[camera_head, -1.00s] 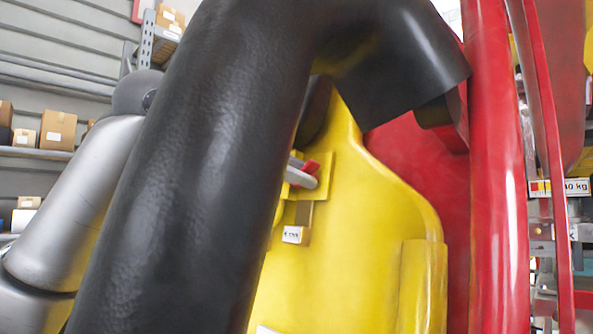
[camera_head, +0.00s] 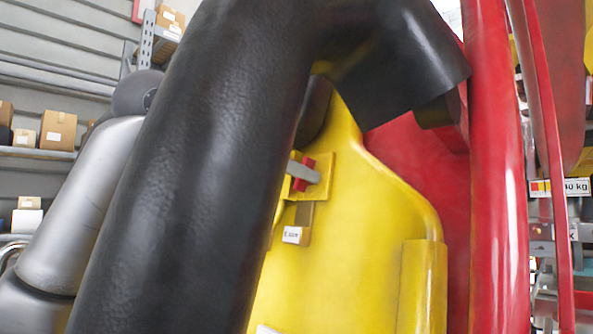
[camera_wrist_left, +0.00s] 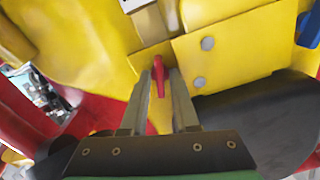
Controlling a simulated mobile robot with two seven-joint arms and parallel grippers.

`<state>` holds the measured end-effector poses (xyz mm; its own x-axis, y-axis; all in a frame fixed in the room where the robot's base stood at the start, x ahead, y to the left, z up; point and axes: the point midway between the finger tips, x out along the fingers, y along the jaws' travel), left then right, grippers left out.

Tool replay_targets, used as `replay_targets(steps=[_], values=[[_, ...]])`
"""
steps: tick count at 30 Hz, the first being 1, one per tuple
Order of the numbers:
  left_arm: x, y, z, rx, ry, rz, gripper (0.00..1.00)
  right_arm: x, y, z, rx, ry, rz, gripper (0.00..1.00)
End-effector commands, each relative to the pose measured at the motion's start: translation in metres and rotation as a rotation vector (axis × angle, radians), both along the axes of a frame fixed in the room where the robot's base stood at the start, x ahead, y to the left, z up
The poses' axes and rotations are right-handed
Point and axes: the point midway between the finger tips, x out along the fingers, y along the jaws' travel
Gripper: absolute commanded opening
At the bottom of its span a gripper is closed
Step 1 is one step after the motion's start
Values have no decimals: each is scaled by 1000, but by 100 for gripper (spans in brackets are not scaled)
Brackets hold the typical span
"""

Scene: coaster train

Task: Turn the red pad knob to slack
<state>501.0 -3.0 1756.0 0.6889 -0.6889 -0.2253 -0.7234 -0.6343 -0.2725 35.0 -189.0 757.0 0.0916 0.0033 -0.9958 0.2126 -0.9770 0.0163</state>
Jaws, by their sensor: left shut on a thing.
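The red pad knob (camera_head: 304,172) sits on a yellow square plate on the yellow seat back (camera_head: 350,230). In the left wrist view the knob (camera_wrist_left: 158,74) is a narrow red lever between my two grey fingers. My left gripper (camera_head: 301,171) reaches in from the left and is shut on the knob; one grey finger shows across it. It also shows in the left wrist view (camera_wrist_left: 160,80). The large black padded restraint (camera_head: 200,160) hides most of the hand. The right gripper is not in view.
A small white label (camera_head: 292,235) is fixed below the knob's plate. A red post (camera_head: 497,160) stands to the right of the seat. Shelves with cardboard boxes (camera_head: 58,130) are far back at the left. The padded restraint leaves little room beside the knob.

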Motion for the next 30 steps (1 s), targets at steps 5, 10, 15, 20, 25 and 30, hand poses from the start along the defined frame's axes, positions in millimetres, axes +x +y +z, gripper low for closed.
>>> replay_targets(steps=[5, 10, 15, 20, 25, 30], values=[[0, 0, 0, -3, 4, 1, 0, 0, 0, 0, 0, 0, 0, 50], [0, 0, 0, -1, 3, 1, 0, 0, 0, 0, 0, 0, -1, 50], [0, 0, 0, -2, 2, 1, 41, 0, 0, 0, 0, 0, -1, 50], [0, 0, 0, -1, 1, 0, 41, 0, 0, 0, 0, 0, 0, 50], [-4, 5, 1, -1, 0, 1, 41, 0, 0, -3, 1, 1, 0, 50], [-24, 24, 6, -2, -5, 2, 41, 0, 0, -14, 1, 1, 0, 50]])
